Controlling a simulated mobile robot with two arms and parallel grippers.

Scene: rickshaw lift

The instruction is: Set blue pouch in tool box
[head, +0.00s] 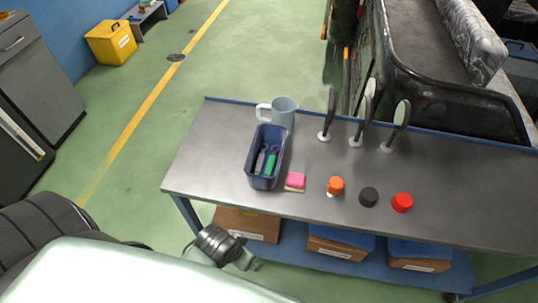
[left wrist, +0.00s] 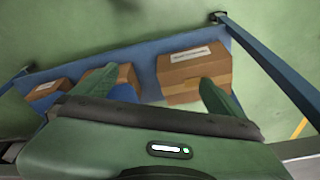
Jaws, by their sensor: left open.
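The tool box, a dark blue open bin (head: 252,160), stands on the left part of the grey metal table in the head view. A green item (head: 270,164) and a dark item lie inside it. My right gripper is in neither view.
The table (head: 460,187) holds a pale blue jug (head: 283,113), a pink sponge (head: 295,181), orange, black and red caps, and several upright mirrors at the back. Cardboard boxes (head: 250,223) sit on the blue lower shelf; one also shows in the left wrist view (left wrist: 195,75). A rickshaw stands behind.

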